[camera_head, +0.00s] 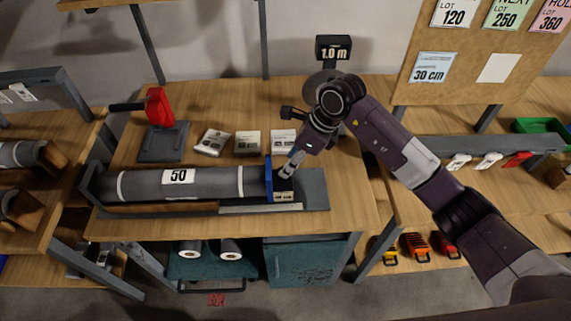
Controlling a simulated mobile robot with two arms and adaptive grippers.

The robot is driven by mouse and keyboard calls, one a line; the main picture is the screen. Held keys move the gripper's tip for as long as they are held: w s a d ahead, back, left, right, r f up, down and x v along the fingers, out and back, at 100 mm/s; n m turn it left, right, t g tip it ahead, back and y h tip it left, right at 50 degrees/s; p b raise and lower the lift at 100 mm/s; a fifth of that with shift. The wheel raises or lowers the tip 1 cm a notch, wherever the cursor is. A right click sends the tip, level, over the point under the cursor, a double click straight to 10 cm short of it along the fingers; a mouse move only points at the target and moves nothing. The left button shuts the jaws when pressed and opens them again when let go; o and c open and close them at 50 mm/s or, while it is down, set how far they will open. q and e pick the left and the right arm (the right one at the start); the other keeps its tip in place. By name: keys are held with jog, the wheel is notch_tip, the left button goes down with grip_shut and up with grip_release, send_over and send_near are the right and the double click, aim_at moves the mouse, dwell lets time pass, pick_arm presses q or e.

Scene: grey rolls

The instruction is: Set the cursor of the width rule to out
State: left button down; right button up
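The width rule (315,190) is a dark grey bed on the middle table. A grey roll (215,185) with a "50" label lies along it, with white bands near its ends. The cursor (268,178) is a blue upright plate at the roll's right end, with a small pale label block (282,196) at its foot. My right gripper (289,168) comes in from the right with its fingertips just right of the blue plate, above the block. Whether it touches the cursor and how far its fingers are apart is too small to tell. My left gripper is not in view.
A red-handled device (159,108) stands at the table's back left. Several label stacks (247,143) lie behind the roll. A display reading "1.0 m" (333,48) stands at the back. Side benches flank the table; cards hang on a board (498,70) at the right.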

aim_at(280, 178)
jog(key=shift+p+x, duration=0.35)
jog(key=shift+x, duration=1.5)
grip_shut()
